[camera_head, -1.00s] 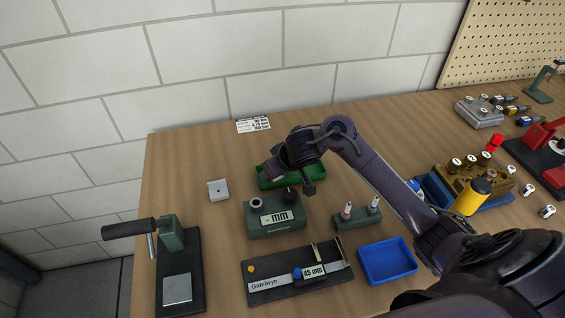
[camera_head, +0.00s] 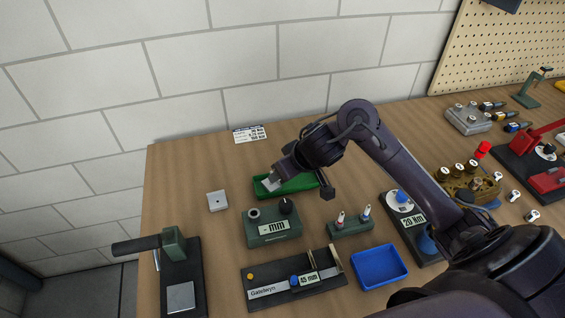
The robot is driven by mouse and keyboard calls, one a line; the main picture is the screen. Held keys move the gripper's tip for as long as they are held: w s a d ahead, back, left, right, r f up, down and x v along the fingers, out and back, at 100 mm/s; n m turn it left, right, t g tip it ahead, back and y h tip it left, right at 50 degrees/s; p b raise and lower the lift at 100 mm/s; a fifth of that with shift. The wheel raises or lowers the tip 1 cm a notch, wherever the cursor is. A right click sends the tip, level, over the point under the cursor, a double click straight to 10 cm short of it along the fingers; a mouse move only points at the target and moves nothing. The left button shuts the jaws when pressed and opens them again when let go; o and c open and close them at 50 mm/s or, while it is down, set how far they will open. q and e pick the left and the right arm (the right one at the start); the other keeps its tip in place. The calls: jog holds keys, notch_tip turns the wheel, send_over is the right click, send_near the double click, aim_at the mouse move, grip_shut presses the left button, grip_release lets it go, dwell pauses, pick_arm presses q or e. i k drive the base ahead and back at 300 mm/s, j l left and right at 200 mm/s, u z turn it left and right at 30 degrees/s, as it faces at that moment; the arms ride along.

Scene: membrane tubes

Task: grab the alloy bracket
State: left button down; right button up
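A small pale metal plate with a hole (camera_head: 217,201) lies flat on the bench at left; I cannot tell for sure whether it is the alloy bracket. My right gripper (camera_head: 273,179) hangs over the left part of this tray, pointing down and left. A light grey piece (camera_head: 270,186) shows at its tips; I cannot tell whether it is a part in the tray or my fingers. Whether the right gripper is open or shut is unclear. My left gripper is out of view.
A lever press (camera_head: 180,285) is at front left. Bench around the pale plate is clear.

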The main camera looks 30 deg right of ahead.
aim_at(217, 200)
jog(key=k+l, duration=0.1)
jog(key=k, duration=0.4)
jog(key=k+l, duration=0.15)
jog(key=k, duration=0.35)
jog(key=k+l, duration=0.1)
jog(key=k, duration=0.4)
